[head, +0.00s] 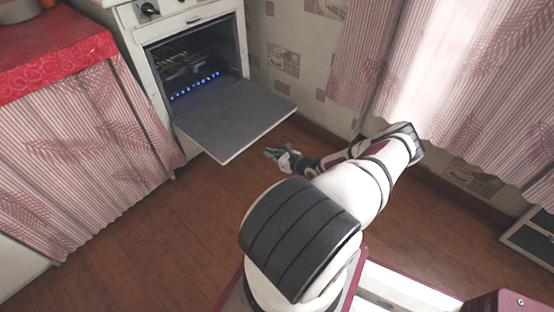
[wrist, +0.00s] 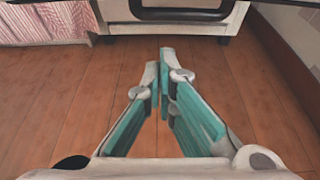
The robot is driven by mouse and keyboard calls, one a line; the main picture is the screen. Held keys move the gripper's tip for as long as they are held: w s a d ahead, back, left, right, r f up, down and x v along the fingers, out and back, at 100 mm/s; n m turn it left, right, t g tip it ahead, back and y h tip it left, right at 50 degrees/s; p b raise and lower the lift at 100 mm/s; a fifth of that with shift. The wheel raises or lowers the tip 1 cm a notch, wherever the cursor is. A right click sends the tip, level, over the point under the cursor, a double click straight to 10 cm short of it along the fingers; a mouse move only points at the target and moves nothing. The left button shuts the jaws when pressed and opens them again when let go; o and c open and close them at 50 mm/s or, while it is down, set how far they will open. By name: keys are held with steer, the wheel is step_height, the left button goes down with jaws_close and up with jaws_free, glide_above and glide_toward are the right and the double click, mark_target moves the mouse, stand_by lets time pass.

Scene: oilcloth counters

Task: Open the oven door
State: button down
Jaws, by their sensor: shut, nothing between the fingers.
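The white oven (head: 160,95) stands at the back left in the head view. Its door (head: 232,115) is folded down and lies about level, with the grey inner face up. The cavity (head: 188,62) is open to view, with racks and a row of blue lights inside. My gripper (head: 270,153) is low over the floor, to the right of the door's front edge and apart from it. In the wrist view my gripper (wrist: 163,75) has its teal fingers together at the tips, with nothing between them. The oven's lower front (wrist: 125,20) shows beyond the fingertips.
A counter with a red cloth (head: 60,45) and striped curtain (head: 80,150) stands left of the oven. The wall and pink curtains (head: 450,80) are at the right. The wooden floor (head: 150,235) before the oven is clear.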

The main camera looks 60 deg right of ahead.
steer(key=w+r+b, duration=0.1)
steer(key=w+d+r+b, duration=0.1)
steer(key=w+r, duration=0.1)
steer(key=shift+w, duration=0.3)
stand_by(0.4)
